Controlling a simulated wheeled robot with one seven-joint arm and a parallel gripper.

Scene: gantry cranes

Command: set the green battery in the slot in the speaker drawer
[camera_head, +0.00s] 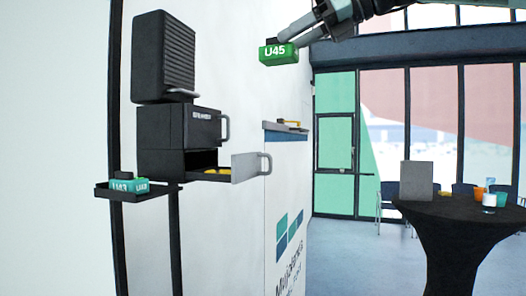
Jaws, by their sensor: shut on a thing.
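A green battery (279,53) marked U45 hangs at the top middle of the head view. My gripper (296,38) is shut on it and holds it in the air, above and to the right of the speaker drawer. The speaker (164,57) is a dark ribbed box on top of a black drawer cabinet (160,128) on the wall. The lower drawer (245,168) is pulled out, with a grey front and handle. Something yellow shows inside it; the slot itself is too small to make out. The upper drawer (203,125) is shut.
A teal battery (128,186) marked U43 sits on a small black tray (117,195) at the left, below the cabinet. A round black table (450,215) with cups stands at the far right.

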